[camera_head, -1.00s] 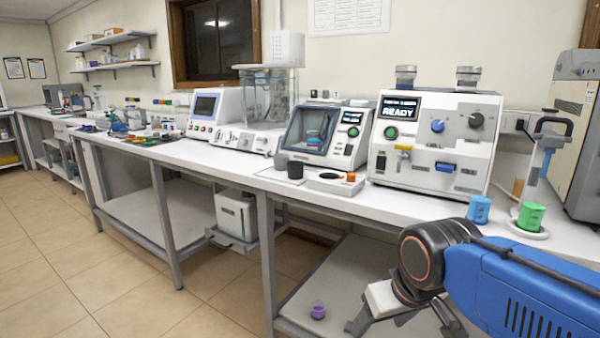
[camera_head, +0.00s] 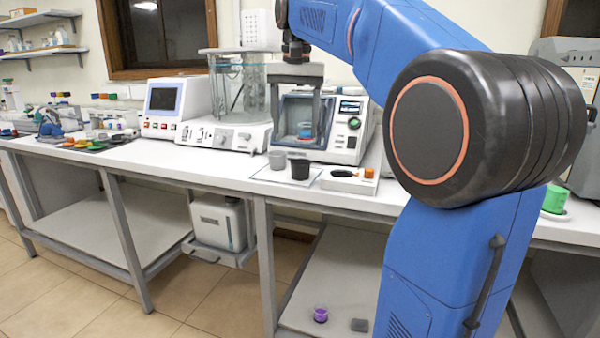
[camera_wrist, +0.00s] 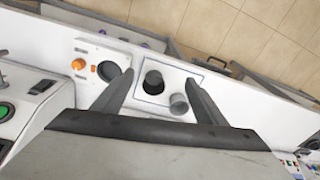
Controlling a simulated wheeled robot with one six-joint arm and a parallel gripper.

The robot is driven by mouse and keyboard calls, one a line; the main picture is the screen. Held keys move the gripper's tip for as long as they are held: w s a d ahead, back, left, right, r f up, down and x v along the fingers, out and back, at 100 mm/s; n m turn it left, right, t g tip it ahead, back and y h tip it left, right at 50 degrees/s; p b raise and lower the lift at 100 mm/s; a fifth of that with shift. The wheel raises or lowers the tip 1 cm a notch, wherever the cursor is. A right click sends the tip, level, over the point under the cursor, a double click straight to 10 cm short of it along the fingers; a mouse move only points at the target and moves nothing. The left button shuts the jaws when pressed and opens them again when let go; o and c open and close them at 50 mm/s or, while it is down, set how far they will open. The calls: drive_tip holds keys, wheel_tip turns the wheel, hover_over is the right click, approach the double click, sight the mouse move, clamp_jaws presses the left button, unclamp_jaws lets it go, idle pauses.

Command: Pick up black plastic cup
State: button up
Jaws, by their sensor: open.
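The black plastic cup (camera_head: 300,169) stands upright on the bench, with a grey cup (camera_head: 277,160) close beside it on its left. My gripper (camera_head: 296,118) is open and empty above the black cup, fingers pointing down. In the wrist view, the black cup (camera_wrist: 153,82) shows between the two spread fingers of my gripper (camera_wrist: 159,79). The grey cup (camera_wrist: 179,103) lies near the right finger there. The fingers appear apart from both cups.
A white block with an orange knob (camera_head: 369,172) is just right of the black cup. A machine with a glass window (camera_head: 345,135) stands close behind. The bench's front edge is near.

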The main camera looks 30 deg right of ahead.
drive_tip(key=w+d+r+m+g, duration=0.1)
drive_tip(key=w+d+r+m, duration=0.1)
drive_tip(key=w+d+r, duration=0.25)
hover_over(301, 162)
drive_tip(key=s+a, duration=0.2)
drive_tip(key=s, duration=0.1)
drive_tip(key=f, duration=1.2)
drive_tip(key=shift+w+f, duration=0.25)
drive_tip(key=shift+w+d+f, duration=0.15)
drive_tip(key=shift+f, duration=1.15)
drive_tip(key=shift+w+d+f, duration=0.1)
drive_tip(key=shift+d+f, duration=0.05)
drive_tip(key=shift+f, duration=1.15)
drive_tip(key=c, duration=1.1)
